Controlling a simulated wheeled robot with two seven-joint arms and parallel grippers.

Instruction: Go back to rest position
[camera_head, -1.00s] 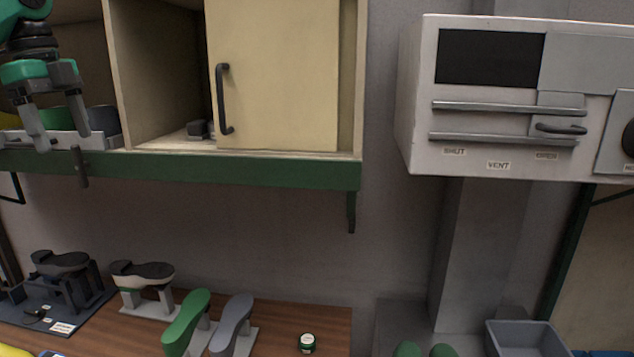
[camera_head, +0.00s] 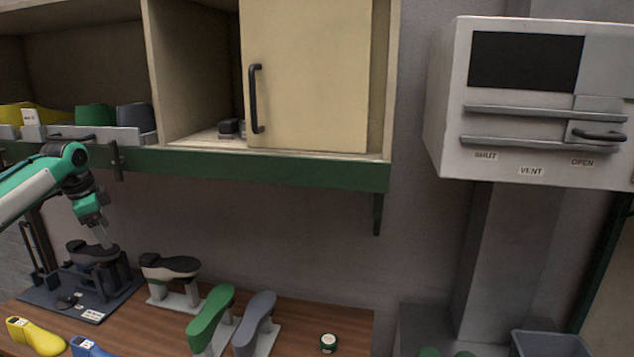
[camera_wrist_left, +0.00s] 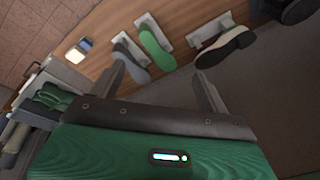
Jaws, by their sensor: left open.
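My left gripper (camera_head: 104,236) hangs at the left of the head view, below the shelf and just above the dark shoe on the black stand (camera_head: 92,252). Whether it touches that shoe cannot be told from the head view. In the left wrist view its two fingers (camera_wrist_left: 160,84) are apart with nothing between them. Beyond them lie a green last (camera_wrist_left: 156,46), a grey last (camera_wrist_left: 130,58) and a dark shoe with a pale side (camera_wrist_left: 224,47). My right gripper is not in view.
The wooden bench (camera_head: 300,322) holds a green last (camera_head: 211,318), a grey last (camera_head: 256,320), a yellow last (camera_head: 36,336) and a small round tin (camera_head: 328,342). Above are a cabinet with a door (camera_head: 305,75), a green shelf edge (camera_head: 270,174) and a white oven (camera_head: 450,100).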

